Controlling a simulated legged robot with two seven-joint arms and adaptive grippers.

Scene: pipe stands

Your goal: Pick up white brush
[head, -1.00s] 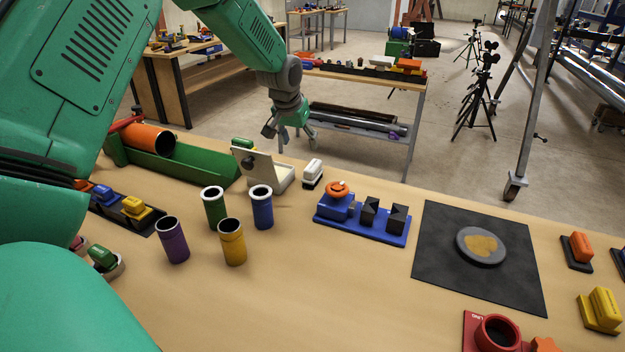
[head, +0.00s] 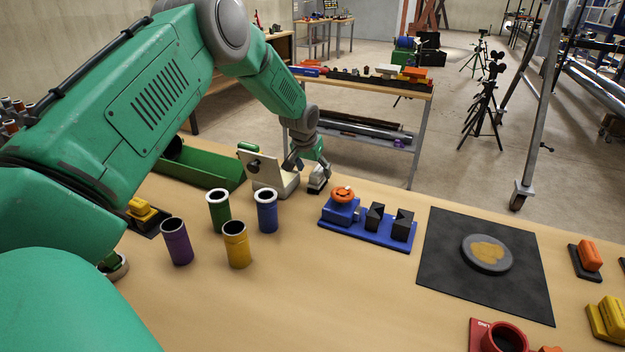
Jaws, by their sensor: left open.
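The white brush (head: 317,185) with a dark base stands at the table's back edge, just right of the open white box. My left gripper (head: 308,167) is over the brush, its fingers open and reaching down to it. The gripper covers the brush's upper part. I cannot tell whether the fingers touch it. My right gripper is out of view.
The white box (head: 284,188) with its raised lid is close on the left. A blue vise fixture (head: 368,230) stands close on the right. Green (head: 218,212), blue (head: 266,212), yellow (head: 237,246) and purple (head: 177,243) tubes stand in front.

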